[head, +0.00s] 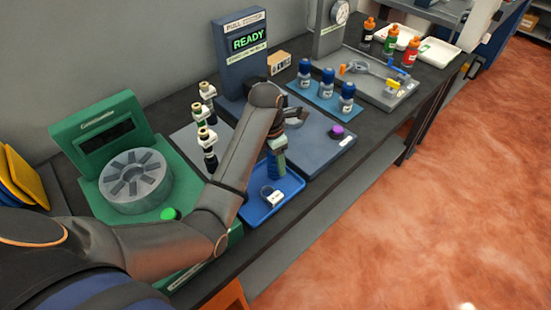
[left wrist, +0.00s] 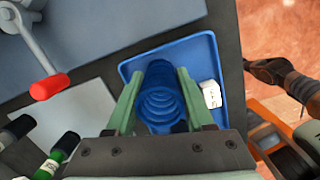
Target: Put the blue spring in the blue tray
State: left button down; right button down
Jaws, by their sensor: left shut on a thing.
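The blue spring (left wrist: 160,98) stands between the two green fingers of my left gripper (left wrist: 161,92) in the left wrist view, and the gripper is shut on it. In the head view the spring (head: 271,168) is mostly hidden by my left gripper (head: 277,158). The spring is roughly upright over the blue tray (head: 289,189), toward its back end. I cannot tell whether its lower end touches the tray floor. The tray also shows around the spring in the left wrist view (left wrist: 205,48).
A grey press base with a purple knob (head: 337,131) and blue-capped bottles (head: 326,83) are behind right.

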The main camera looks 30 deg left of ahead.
pick_arm(q)
jog(key=shift+f, duration=0.2)
jog(key=shift+c, duration=1.4)
grip_release()
jog(key=shift+r, duration=0.15)
